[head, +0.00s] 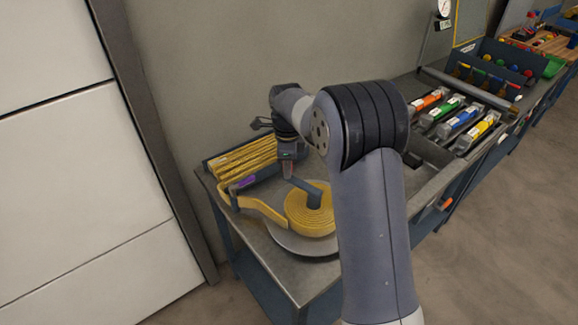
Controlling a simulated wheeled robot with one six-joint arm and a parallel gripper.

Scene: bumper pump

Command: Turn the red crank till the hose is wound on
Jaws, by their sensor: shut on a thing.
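The yellow hose (304,222) lies in a flat coil around the hub of a round grey plate (290,245) on the bench. A length of hose runs left from the coil through a guide at the bench's left edge. More hose lies in folded layers in a tray (264,176) behind. A blue-grey crank arm (305,187) reaches from the hub toward the back left; I see no red on it. My gripper (288,172) points down at the crank's outer end and is shut on its handle, which is mostly hidden. My arm hides the coil's right side.
The metal bench stands against the wall, with a pale panelled door (80,150) to its left. Several coloured cartridges (460,121) lie in racks at the right. A gauge (444,9) hangs behind them. The floor at the right is clear.

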